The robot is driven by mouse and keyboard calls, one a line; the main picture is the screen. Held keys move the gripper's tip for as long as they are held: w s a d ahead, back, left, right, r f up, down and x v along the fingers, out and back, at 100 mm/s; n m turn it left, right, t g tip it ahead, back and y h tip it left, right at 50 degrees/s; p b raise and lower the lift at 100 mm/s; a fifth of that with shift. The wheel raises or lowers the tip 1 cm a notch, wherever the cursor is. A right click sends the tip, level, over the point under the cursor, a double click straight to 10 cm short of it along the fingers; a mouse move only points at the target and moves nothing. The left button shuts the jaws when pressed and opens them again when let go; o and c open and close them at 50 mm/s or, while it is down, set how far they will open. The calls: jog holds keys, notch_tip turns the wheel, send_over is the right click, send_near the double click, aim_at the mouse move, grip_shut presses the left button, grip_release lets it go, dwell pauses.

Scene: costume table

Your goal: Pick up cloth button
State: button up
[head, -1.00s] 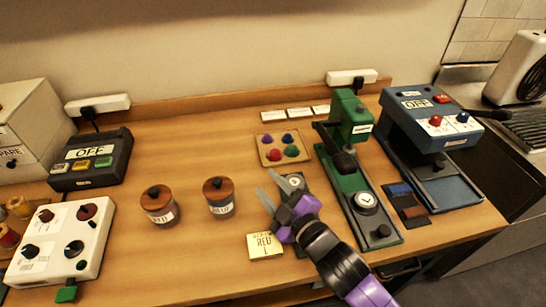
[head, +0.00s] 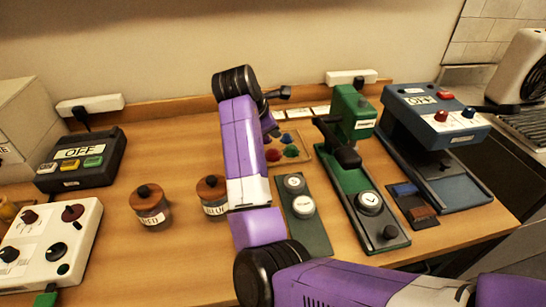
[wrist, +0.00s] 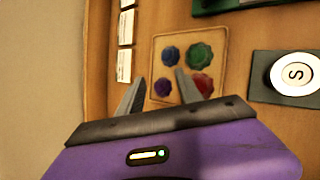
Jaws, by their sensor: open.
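Several coloured cloth-looking buttons lie on a wooden tray (head: 304,145) near the back of the table. In the wrist view the tray (wrist: 217,45) holds a purple button (wrist: 163,88), a blue button (wrist: 170,56), a green button (wrist: 201,53) and a red button (wrist: 202,83). My gripper (wrist: 161,76) is open and empty, its fingers above the tray's near part, with the purple button between them in the picture. The right finger partly covers the red button. In the head view my arm hides part of the tray and most of the gripper.
A dark mat with white round pieces (head: 294,184) lies just right of my arm. A green press (head: 355,125) and a blue machine (head: 435,120) stand to the right. A brown-lidded jar (head: 150,205) stands left; another is partly hidden. White cards lie behind the tray.

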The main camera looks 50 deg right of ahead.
aim_at(272, 151)
jog(key=s+a+n+g+y, duration=0.1)
jog(key=a+n+g+y, duration=0.1)
jog(key=a, duration=0.1)
jog(key=s+a+n+g+y, duration=0.1)
jog(key=shift+s+a+f, duration=0.15)
jog(key=shift+s+a, duration=0.1)
jog(key=shift+s, duration=0.05)
jog(key=shift+w+a+b+x, duration=0.1)
jog(key=shift+b+x, duration=0.05)
jog(key=shift+x, duration=1.35)
jog(key=shift+w+a+b+x, duration=0.1)
jog(key=shift+a+b+x, duration=0.05)
jog(key=shift+x, duration=1.4)
grip_shut()
